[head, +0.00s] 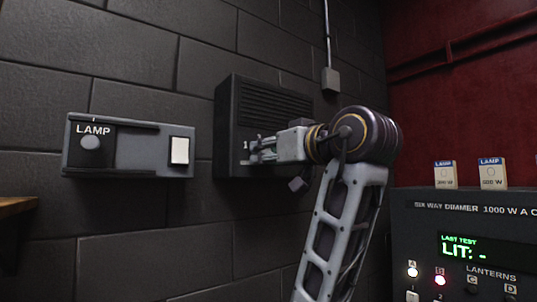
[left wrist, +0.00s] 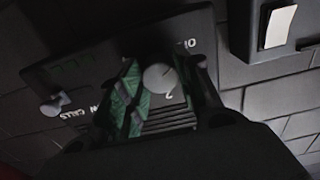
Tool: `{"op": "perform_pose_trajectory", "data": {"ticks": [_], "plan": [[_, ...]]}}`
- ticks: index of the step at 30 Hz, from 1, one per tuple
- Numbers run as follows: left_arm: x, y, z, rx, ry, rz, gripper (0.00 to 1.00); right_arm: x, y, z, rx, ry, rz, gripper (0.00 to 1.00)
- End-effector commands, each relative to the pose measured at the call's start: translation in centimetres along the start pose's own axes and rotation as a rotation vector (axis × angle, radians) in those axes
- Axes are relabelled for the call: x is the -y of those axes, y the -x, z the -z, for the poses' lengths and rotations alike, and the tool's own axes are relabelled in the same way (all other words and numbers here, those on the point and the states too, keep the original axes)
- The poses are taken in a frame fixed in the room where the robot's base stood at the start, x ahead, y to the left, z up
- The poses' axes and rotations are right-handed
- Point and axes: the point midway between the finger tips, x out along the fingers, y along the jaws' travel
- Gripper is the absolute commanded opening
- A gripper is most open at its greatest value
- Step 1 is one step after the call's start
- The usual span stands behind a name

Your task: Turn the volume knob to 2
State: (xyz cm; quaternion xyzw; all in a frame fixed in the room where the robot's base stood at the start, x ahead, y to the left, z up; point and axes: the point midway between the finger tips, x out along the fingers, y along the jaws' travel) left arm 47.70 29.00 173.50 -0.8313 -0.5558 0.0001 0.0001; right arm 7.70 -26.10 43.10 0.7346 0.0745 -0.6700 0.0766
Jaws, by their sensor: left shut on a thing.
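The volume knob (left wrist: 160,77) is a small round grey knob on a dark panel (left wrist: 80,65), with a "2" printed beside it. Where its pointer mark aims is too dim to tell. In the head view this panel is the lower part of a dark box with a slotted grille (head: 275,100) on the wall, and the knob is hidden by my gripper. My left gripper (head: 256,152) is at the box's lower front, shut on the knob. Its green-padded fingers (left wrist: 160,88) are on both sides of the knob in the left wrist view. My right gripper is not in view.
A grey lamp box (head: 130,165) with a round knob and a white switch (head: 180,150) is on the wall at left. A dimmer unit (head: 420,210) with two small cartons (head: 446,174) stands at right.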

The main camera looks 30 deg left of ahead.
Motion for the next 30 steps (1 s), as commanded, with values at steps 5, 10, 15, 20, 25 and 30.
{"op": "perform_pose_trajectory", "data": {"ticks": [5,10,15,20,25,30], "plan": [[0.0,0.0,0.0,0.000,-0.001,-0.001,0.10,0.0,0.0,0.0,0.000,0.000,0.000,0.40],[0.0,0.0,0.0,0.000,-0.015,-0.001,0.10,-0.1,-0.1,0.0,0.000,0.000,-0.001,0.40],[0.0,0.0,-0.1,0.000,-0.057,-0.001,0.10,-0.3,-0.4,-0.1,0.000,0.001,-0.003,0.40],[0.0,0.0,-0.1,0.001,-0.126,-0.001,0.10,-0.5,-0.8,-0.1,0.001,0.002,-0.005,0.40],[-0.1,0.1,-0.1,0.000,-0.227,-0.003,0.10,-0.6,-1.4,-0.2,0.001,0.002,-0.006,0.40],[0.0,0.0,-0.1,-0.001,-0.348,-0.001,0.10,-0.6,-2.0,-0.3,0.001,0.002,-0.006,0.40]]}}
